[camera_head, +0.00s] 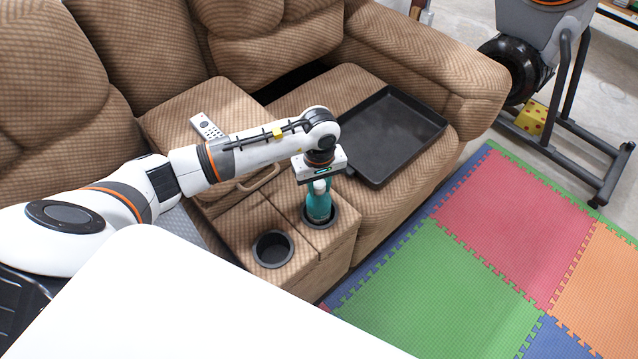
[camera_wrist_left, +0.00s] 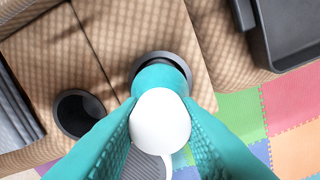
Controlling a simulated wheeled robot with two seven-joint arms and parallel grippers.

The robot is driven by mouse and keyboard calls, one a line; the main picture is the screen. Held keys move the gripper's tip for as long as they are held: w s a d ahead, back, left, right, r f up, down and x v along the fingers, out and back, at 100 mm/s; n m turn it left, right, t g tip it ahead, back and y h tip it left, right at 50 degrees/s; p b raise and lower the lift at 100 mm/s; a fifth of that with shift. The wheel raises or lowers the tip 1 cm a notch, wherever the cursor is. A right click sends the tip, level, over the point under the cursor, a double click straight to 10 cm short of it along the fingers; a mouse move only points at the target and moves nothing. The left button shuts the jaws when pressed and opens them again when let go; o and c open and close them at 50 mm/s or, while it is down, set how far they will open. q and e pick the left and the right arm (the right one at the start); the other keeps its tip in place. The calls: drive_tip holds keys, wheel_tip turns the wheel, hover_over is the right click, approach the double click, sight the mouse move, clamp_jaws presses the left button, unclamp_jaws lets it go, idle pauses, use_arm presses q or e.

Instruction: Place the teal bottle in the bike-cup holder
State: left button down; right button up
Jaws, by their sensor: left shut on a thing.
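The teal bottle (camera_head: 319,204) with a white cap stands roughly upright in the right cup holder (camera_head: 346,216) of the sofa console. Its lower end is hidden by the holder's rim. My left gripper (camera_head: 319,180) is above the bottle, shut on its upper part. In the left wrist view the white cap of the bottle (camera_wrist_left: 160,118) sits between the two teal fingers, with the dark holder ring behind. The exercise bike (camera_head: 540,50) is partly in view at the top right; its cup holder is not seen. My right gripper is not in view.
An empty cup holder (camera_head: 273,249) is left of the bottle. A black tray (camera_head: 392,135) lies on the seat to the right. A yellow block (camera_head: 532,116) is by the bike. The coloured foam mat (camera_head: 520,225) is clear.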

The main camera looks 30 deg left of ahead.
use_arm(q)
drive_tip(key=c, duration=1.4)
unclamp_jaws()
drive_tip(key=o, duration=0.4)
drive_tip(key=shift+c, duration=0.2)
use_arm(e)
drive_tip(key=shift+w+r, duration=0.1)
use_arm(q)
wheel_tip(320, 180, up, 12)
drive_tip(key=shift+p, duration=0.4)
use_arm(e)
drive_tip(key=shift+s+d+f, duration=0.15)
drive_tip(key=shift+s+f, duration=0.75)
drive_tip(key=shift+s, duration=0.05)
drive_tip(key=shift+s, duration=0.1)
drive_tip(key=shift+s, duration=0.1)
